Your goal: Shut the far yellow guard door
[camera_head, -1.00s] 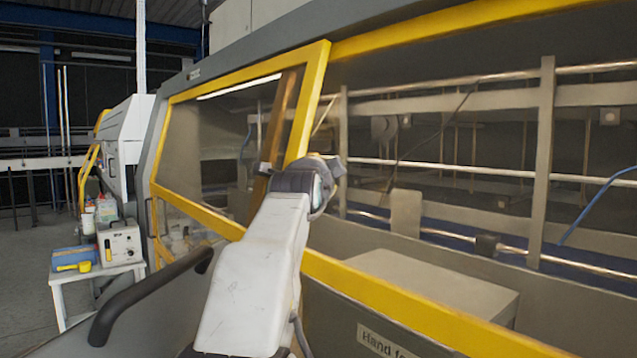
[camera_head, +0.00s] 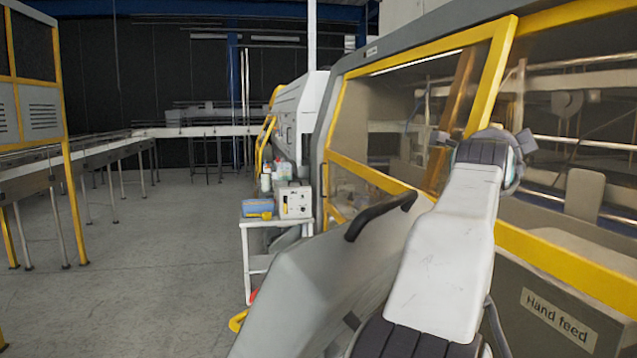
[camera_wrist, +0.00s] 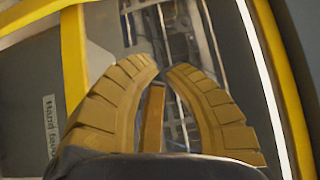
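The far yellow guard door (camera_head: 490,75) is the yellow-framed clear panel on the machine's front in the head view. Its right upright slants down behind my arm's end. I cannot tell how far the door stands off its frame. My gripper is hidden behind my wrist in the head view. In the wrist view, the two ribbed fingers of my gripper (camera_wrist: 162,68) lean together, with a narrow gap at the tips. No held object is clear. A brown bar (camera_wrist: 153,118) shows between the fingers; its depth is unclear. Yellow rails run along both sides.
A "Hand feed" label (camera_head: 558,318) is on the grey panel below the lower yellow rail. A white side table (camera_head: 255,225) holds a blue tray, a boxy device and bottles. Conveyors (camera_head: 80,158) stand at left. Grey floor between is clear.

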